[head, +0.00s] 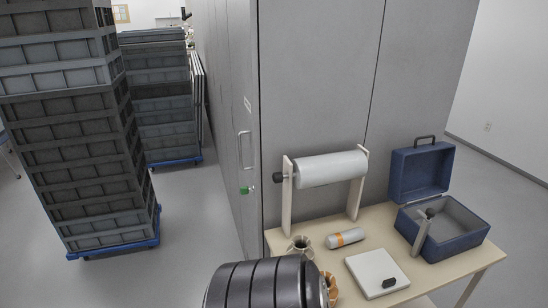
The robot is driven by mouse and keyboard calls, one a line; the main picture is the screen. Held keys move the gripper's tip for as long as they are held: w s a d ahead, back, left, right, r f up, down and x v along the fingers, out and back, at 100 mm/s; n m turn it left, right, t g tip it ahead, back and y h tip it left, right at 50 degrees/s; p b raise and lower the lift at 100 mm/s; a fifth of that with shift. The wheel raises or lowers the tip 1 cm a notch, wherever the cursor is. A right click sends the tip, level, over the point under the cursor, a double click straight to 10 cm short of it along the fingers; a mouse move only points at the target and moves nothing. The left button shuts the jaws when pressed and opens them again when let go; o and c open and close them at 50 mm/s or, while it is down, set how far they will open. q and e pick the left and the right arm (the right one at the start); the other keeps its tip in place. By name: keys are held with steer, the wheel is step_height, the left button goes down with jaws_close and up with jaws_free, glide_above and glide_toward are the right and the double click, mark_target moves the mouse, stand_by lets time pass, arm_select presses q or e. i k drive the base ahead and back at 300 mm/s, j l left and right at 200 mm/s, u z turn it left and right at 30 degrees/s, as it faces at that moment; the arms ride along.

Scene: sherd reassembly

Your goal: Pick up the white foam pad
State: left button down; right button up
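I cannot pick out a white foam pad for certain. A flat white square slab (375,272) lies on the table, with a small black item (389,283) at its front edge. I cannot tell whether the slab is foam. A thick whitish roll (331,169) hangs on a stand at the back of the table; its material is also unclear. Neither of my grippers shows in the head view.
The light wooden table (445,272) stands against grey cabinets (310,80). An open blue case (452,232) stands at its right. A grey cylinder with an orange band (345,238) and a fluted metallic piece (300,245) lie nearby. Stacked crates (80,130) stand left. The table's front left is hidden.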

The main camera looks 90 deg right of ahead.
mark_target(376, 274)
steer(key=i+z, duration=0.25)
steer(key=z, duration=0.15)
steer(key=i+z, duration=0.2)
steer(key=z, duration=0.25)
steer(key=i+j+z, duration=0.15)
steer(key=z, duration=0.25)
steer(key=i+z, duration=0.15)
steer(key=z, duration=0.3)
steer(key=i+z, duration=0.2)
steer(key=z, duration=0.3)
steer(key=i+j+z, duration=0.1)
steer(key=z, duration=0.35)
steer(key=i+j+z, duration=0.15)
steer(key=z, duration=0.35)
steer(key=i+j+z, duration=0.1)
steer(key=z, duration=0.35)
steer(key=j, duration=0.1)
